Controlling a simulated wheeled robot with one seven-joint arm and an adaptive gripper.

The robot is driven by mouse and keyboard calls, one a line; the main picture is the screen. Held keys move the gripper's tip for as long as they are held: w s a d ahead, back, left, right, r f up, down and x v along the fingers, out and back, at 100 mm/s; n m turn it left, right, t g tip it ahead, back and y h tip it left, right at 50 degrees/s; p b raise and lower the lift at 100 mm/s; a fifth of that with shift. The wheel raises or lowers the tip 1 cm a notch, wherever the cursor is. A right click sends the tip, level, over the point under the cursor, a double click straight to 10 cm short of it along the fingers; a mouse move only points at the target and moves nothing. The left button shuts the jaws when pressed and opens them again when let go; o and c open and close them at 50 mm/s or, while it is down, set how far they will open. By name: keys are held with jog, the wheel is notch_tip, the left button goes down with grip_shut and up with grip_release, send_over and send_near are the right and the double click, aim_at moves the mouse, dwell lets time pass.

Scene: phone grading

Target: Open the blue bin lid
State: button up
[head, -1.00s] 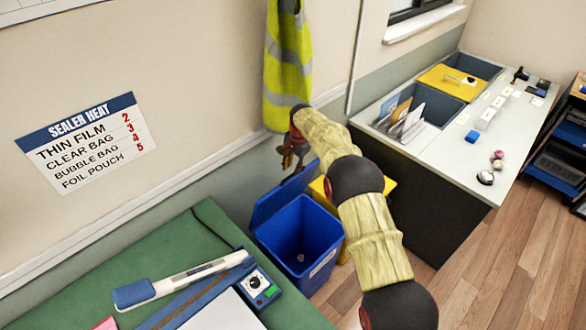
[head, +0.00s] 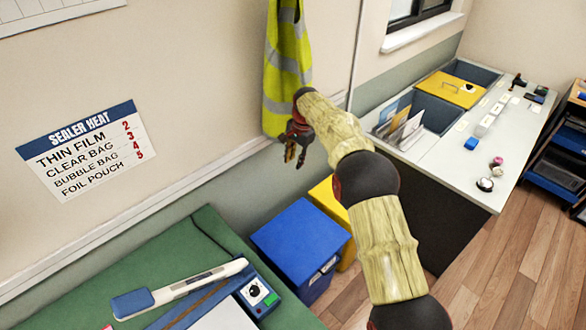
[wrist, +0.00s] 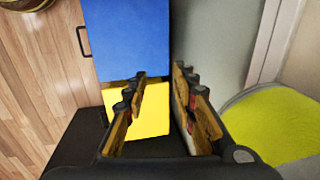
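The blue bin (head: 300,240) stands on the floor beside the green bench, and its flat blue lid lies shut over the top. In the wrist view the blue lid (wrist: 127,40) fills the upper middle, with a dark handle (wrist: 82,42) at its left edge. My gripper (head: 296,153) hangs above the bins near the wall, apart from the lid. In the wrist view my gripper (wrist: 160,90) has its fingers spread with nothing between them. The bin's inside is hidden by the lid.
A yellow bin (head: 330,205) stands right behind the blue one, partly hidden by my arm. A hi-vis vest (head: 285,75) hangs on the wall close to my gripper. The green bench (head: 190,245) is at the left and a white-topped counter (head: 450,155) at the right.

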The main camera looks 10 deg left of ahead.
jog(key=shift+s+d+r, duration=0.1)
jog(key=shift+r, duration=0.55)
jog(key=shift+s+d+r, duration=0.1)
jog(key=shift+r, duration=0.55)
